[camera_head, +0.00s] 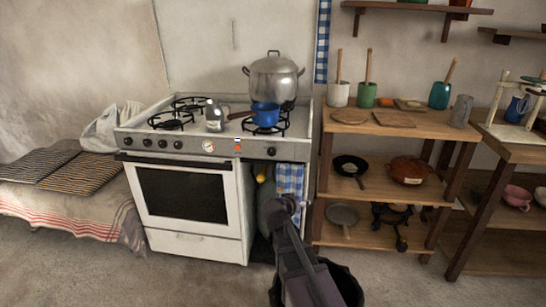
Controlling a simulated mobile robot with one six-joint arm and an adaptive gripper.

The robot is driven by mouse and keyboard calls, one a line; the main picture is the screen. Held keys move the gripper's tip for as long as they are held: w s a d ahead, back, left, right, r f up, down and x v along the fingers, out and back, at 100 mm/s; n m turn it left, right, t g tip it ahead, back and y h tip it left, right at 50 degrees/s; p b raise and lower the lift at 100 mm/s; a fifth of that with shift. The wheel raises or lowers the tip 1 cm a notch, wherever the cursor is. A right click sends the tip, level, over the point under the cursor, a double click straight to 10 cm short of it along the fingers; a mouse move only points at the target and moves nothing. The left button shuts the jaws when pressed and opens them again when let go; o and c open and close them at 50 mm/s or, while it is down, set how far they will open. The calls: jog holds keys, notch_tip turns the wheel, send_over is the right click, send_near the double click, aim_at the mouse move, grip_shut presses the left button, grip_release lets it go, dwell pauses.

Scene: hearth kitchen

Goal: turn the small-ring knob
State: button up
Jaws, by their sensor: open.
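The white stove (192,234) stands against the wall, with a row of dark round knobs on its front panel. Several sit at the left, among them the leftmost knob (128,141) and the knob nearest the dial (178,144). One more knob (271,151) is alone at the right end. The markings are too small to read, so I cannot tell which knob is for the small ring. My arm rises from the bottom centre, in front of the stove's right part and below the right knob. I cannot make out my gripper.
A large pot (273,76), a blue pan (265,115) and a metal jug (214,117) stand on the hob. A checked towel (290,180) hangs below its right end. Shelves (400,124) stand close on the right, a covered bench (75,205) on the left. Floor before the oven is clear.

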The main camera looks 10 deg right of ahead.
jog(key=w+a+r+n+t, duration=0.1)
jog(key=w+a+r+t, duration=0.4)
jog(key=w, duration=0.2)
jog(key=n+t+y+b, duration=0.1)
jog(key=n+t+y, duration=0.1)
jog(key=t+y, duration=0.1)
send_near(272, 154)
jog(key=v, duration=0.3)
jog(key=shift+a+r, duration=0.1)
jog(key=shift+a, duration=0.15)
jog(key=shift+w, duration=0.1)
jog(key=x, duration=1.3)
jog(key=shift+w+d, duration=0.15)
jog(key=shift+d, duration=0.15)
jog(key=c, duration=1.1)
